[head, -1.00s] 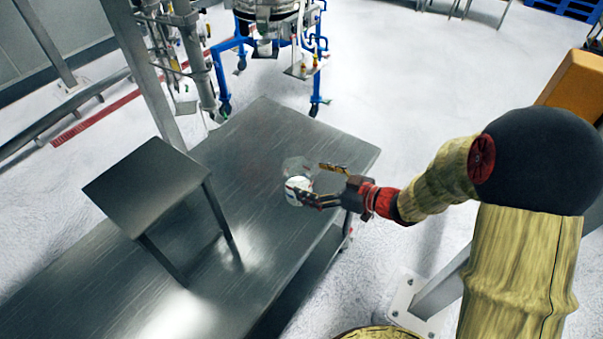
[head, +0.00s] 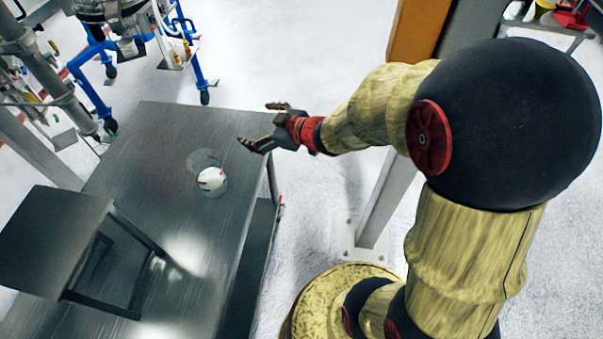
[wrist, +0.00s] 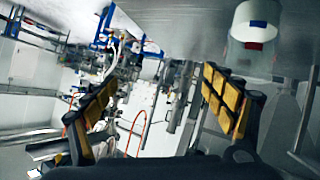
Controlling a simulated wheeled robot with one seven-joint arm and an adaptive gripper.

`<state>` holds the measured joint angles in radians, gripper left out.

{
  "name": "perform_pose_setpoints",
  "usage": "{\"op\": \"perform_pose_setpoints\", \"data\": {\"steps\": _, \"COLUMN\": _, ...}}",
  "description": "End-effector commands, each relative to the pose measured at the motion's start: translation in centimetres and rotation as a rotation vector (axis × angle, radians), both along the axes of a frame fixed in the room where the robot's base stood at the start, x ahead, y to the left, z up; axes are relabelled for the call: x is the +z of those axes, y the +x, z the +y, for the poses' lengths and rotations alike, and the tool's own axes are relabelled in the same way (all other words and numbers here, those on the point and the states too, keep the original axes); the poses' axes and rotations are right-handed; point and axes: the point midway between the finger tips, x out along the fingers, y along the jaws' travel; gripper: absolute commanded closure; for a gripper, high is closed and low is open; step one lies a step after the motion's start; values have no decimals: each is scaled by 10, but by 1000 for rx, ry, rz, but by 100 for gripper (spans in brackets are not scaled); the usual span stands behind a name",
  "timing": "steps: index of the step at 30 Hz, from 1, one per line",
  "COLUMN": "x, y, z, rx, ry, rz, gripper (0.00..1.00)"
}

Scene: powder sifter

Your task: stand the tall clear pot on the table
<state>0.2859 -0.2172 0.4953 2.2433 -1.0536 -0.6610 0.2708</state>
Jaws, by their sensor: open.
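The tall clear pot (head: 206,162) stands on the metal table (head: 165,125), near its right edge. It is see-through, and a white thing with a red mark shows at its lower part. The pot also shows in the wrist view (wrist: 254,38), at the upper right and apart from my fingers. My gripper (head: 256,125) is open and empty, to the right of the pot and above the table's right edge. In the wrist view my two padded fingers (wrist: 160,105) stand wide apart with nothing between them.
A small metal stand (head: 50,235) is on the table at the left. Blue-framed equipment (head: 125,40) stands on the floor behind the table. The table top around the pot is bare. White floor lies to the right of the table.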

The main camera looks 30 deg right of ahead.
Motion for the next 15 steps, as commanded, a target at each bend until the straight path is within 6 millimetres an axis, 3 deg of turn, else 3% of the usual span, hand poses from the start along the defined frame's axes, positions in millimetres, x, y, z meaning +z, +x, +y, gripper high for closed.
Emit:
{"op": "perform_pose_setpoints", "data": {"steps": 1, "x": 22, "y": 1, "z": -14, "rx": -81, "ry": -45, "rz": -5, "gripper": 16}}
{"op": "perform_pose_setpoints", "data": {"steps": 4, "x": 53, "y": -11, "z": -44, "rx": -250, "ry": -101, "rz": 26, "gripper": 16}}
{"op": "perform_pose_setpoints", "data": {"steps": 7, "x": 79, "y": -39, "z": -64, "rx": -401, "ry": -117, "rz": 81, "gripper": 16}}
{"op": "perform_pose_setpoints", "data": {"steps": 11, "x": 98, "y": -93, "z": -70, "rx": -550, "ry": -82, "rz": 195, "gripper": 16}}
{"op": "perform_pose_setpoints", "data": {"steps": 15, "x": 105, "y": -163, "z": -51, "rx": -629, "ry": 0, "rz": 357, "gripper": 16}}
